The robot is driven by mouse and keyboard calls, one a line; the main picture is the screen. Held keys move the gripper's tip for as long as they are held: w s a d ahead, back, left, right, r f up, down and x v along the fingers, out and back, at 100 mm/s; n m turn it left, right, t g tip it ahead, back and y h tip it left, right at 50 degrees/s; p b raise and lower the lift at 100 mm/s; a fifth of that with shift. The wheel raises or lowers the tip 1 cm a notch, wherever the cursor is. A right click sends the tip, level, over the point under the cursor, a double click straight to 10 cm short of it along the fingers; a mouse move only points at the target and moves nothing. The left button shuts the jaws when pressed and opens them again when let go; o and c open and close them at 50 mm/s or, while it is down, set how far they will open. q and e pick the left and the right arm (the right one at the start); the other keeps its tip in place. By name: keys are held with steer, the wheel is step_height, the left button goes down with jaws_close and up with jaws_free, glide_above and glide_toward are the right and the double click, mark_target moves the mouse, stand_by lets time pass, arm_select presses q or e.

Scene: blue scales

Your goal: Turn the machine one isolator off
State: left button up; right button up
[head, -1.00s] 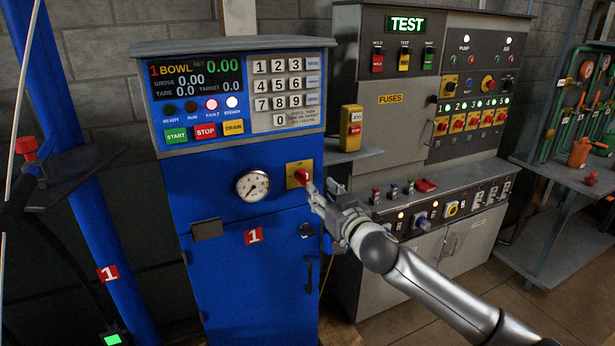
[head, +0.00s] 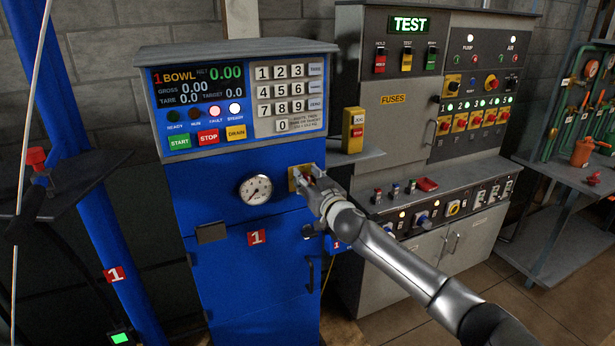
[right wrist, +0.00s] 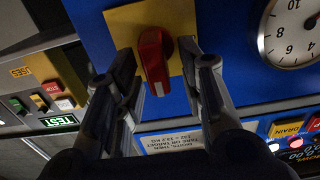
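The machine one isolator is a red rotary handle (right wrist: 153,62) on a yellow plate (right wrist: 125,22), on the front of the blue machine marked 1 (head: 215,268). In the head view a strip of the yellow plate (head: 294,178) shows, and my gripper mostly hides the handle. My right gripper (head: 308,173) is at the plate. In the right wrist view my right gripper (right wrist: 158,66) is open, one finger on each side of the handle. Narrow gaps seem to show between handle and fingers. The handle lies roughly lengthwise between them.
A round gauge (head: 255,190) is just left of the isolator. Above are the keypad (head: 290,95) and display (head: 197,85). A yellow jog/stop box (head: 353,130) and the grey TEST cabinet (head: 385,115) stand to the right. A red-button stand (head: 36,157) is at left.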

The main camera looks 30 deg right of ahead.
steer(key=shift+w, duration=0.1)
steer(key=shift+c, duration=0.3)
jaws_close()
steer(key=shift+n, duration=0.3)
steer(key=n, duration=0.3)
steer(key=shift+a+p, duration=0.3)
steer(key=n, duration=0.4)
steer(key=a+f+n, duration=0.1)
steer(key=n, duration=0.4)
steer(key=f+n+p, duration=0.1)
steer(key=n, duration=0.4)
steer(key=shift+a, duration=0.15)
steer(key=shift+n, duration=0.3)
